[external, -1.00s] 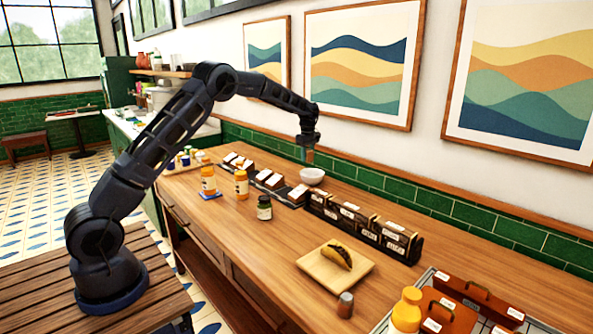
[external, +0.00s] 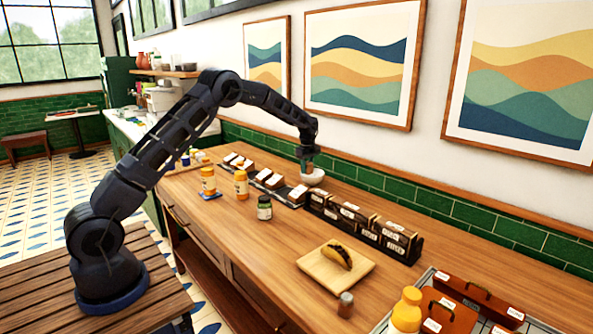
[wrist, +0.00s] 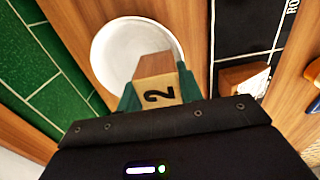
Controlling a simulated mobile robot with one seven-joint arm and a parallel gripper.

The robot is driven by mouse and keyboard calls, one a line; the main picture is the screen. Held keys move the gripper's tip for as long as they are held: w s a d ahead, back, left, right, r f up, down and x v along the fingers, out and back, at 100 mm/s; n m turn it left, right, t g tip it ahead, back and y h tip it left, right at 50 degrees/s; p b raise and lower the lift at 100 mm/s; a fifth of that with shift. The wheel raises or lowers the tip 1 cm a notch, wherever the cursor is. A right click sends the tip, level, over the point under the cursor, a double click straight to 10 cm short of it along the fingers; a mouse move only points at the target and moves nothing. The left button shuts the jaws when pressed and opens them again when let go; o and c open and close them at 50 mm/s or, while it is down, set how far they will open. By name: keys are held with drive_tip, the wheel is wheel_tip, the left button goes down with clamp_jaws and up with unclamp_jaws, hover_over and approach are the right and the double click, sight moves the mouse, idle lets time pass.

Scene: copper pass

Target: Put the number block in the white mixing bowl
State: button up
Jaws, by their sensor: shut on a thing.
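The number block (wrist: 157,91), a wooden block with a black 2 on its face, is between the green fingertips of my gripper (wrist: 159,92) in the wrist view. My gripper is shut on it. The white mixing bowl (wrist: 108,50) stands on the counter just past the block, and the block overlaps its near side in that view. In the external view my gripper (external: 307,166) points down over the bowl (external: 315,178), with the block at or just above the rim. I cannot tell whether the block touches the bowl.
Dark racks with labelled boxes (external: 365,228) stand right of the bowl, and dark trays (external: 270,180) stand left of it. The green tiled wall (wrist: 32,88) is close behind. Several jars, a taco on a wooden board (external: 318,270) and a shaker (external: 345,304) stand nearer the front.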

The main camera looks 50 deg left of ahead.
drive_tip(key=shift+f, duration=0.35)
drive_tip(key=o, duration=1)
drive_tip(key=shift+r, duration=0.1)
